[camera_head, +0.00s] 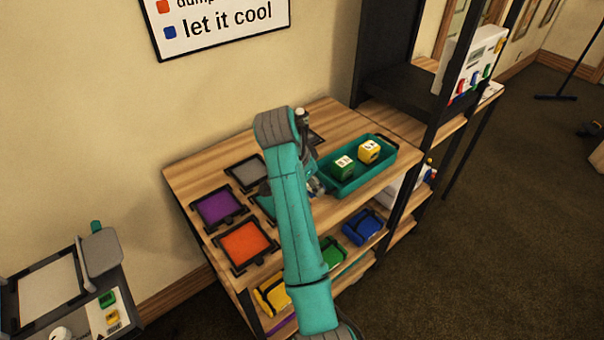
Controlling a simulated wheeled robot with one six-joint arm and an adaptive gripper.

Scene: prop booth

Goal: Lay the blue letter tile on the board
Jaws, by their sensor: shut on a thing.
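My gripper (316,186) shows only in part, beside my teal arm and at the left end of the teal tray (386,171). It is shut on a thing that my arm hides. I see no blue letter tile in the open. A green letter tile (344,168) and a yellow one (369,151) sit in the tray. Left of my arm, dark-framed panels lie on the wooden top: purple (219,208), orange (244,246) and grey (247,173). A teal panel (262,209) is partly hidden by my arm. I cannot tell which is the board.
The wooden shelf unit (188,173) stands against the wall. Yellow (272,296), green (331,252) and blue (363,227) bins sit on its lower shelf. Dark posts rise at its right. A separate stand (75,284) is at lower left. Carpet is clear at lower right.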

